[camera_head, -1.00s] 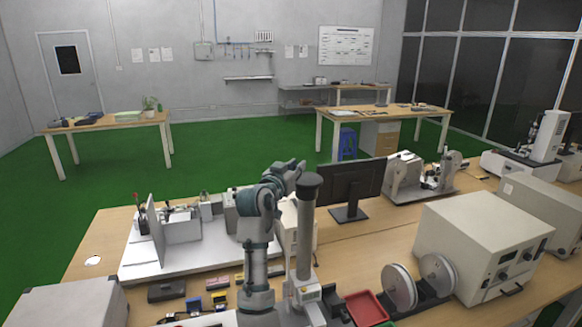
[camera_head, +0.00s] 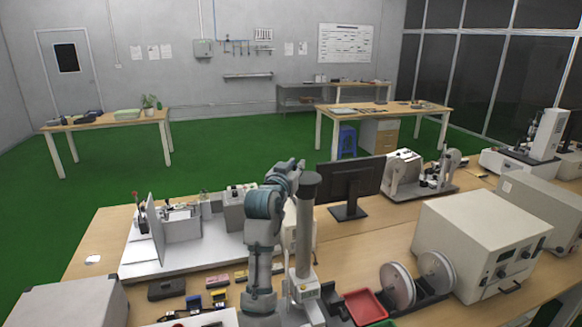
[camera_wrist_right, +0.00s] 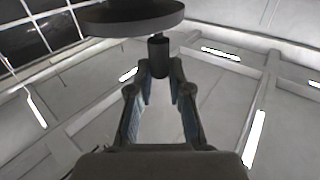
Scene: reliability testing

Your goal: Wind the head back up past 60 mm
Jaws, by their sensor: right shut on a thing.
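In the head view a grey column with a dark cap (camera_head: 306,220) stands upright on a small pale stand with a display (camera_head: 304,289). My right arm rises just left of the column, and my right gripper (camera_head: 297,168) is high up near its top, small and partly hidden. In the right wrist view my right gripper (camera_wrist_right: 159,72) is shut on a short dark cylindrical knob (camera_wrist_right: 159,52). The knob hangs under a dark round disc (camera_wrist_right: 130,18). The head and any height reading cannot be made out. My left gripper is not in view.
A monitor (camera_head: 350,184) stands behind the column. A white platform with fixtures (camera_head: 142,262) is on the left.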

